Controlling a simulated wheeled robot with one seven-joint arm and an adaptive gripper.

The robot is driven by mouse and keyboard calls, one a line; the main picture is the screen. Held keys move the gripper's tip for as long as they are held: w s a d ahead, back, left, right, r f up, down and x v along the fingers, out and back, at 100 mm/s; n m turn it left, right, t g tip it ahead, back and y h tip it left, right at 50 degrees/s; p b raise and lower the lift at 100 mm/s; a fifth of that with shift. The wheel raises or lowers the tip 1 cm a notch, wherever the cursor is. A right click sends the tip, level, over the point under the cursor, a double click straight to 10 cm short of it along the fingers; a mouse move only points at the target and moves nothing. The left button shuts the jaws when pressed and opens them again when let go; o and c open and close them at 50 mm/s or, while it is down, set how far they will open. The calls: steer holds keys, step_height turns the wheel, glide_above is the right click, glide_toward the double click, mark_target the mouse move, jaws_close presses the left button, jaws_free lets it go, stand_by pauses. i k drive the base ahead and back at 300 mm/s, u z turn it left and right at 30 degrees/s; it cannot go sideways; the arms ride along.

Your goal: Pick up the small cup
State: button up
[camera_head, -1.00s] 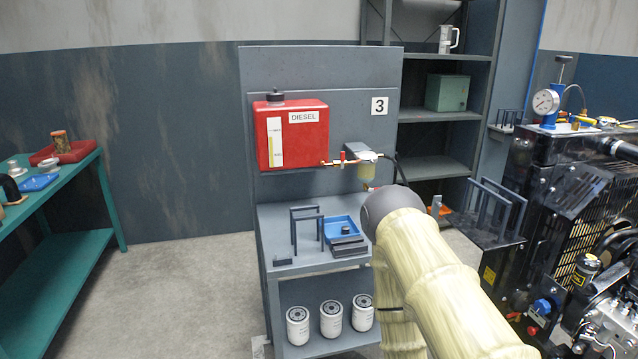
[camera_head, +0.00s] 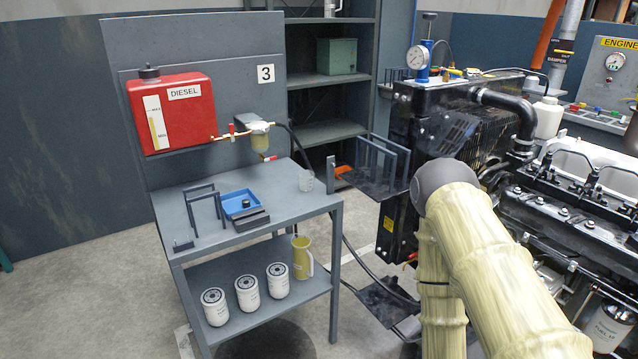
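My arm covers the lower right of the view, in front of the engine and to the right of the cup. My gripper is out of the picture, so its fingers and anything in them cannot be seen.
On the bench are a blue tray (camera_head: 232,197) and a grey frame stand (camera_head: 203,205). A yellowish jug (camera_head: 302,257) and white filters (camera_head: 247,293) stand on the lower shelf. The red diesel tank (camera_head: 172,112) hangs behind. The engine (camera_head: 455,125) stands right of the bench.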

mark_target(306, 181)
steer(key=u, duration=0.3)
steer(key=k, duration=0.5)
steer(key=u, duration=1.3)
steer(key=i, duration=1.05)
steer(key=z, duration=0.7)
steer(key=i, duration=0.8)
steer(key=z, duration=0.65)
